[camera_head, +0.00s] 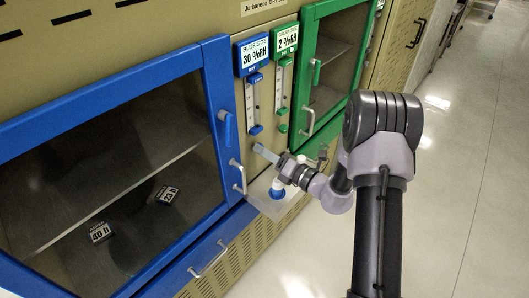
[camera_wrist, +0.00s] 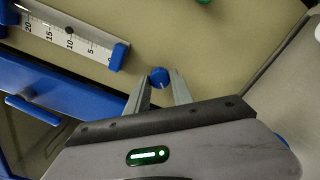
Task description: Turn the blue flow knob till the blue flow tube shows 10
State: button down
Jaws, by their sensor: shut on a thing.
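The blue flow knob (camera_wrist: 159,77) is small and round with a pale pointer line, on the beige panel in the wrist view. My gripper (camera_wrist: 159,90) is shut on it, one finger on each side. In the head view my gripper (camera_head: 259,149) reaches the panel below the blue flow tube (camera_head: 252,98) and hides the knob. The blue flow tube also shows in the wrist view (camera_wrist: 92,40), with a scale from 0 to 20 and blue end caps.
A green flow tube (camera_head: 284,85) stands right of the blue one. The blue display (camera_head: 254,56) reads 30 %RH, the green display (camera_head: 286,40) 2 %RH. A blue-framed door (camera_head: 216,100) is close on the left, a green-framed door (camera_head: 306,70) on the right. The floor at right is clear.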

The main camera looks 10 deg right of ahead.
jog(key=c, duration=1.1)
grip_release()
jog(key=p+v, duration=0.3)
jog(key=v, duration=1.4)
jog(key=shift+s+d+p, duration=0.15)
jog(key=shift+s+p, duration=0.05)
jog(key=shift+p, duration=0.1)
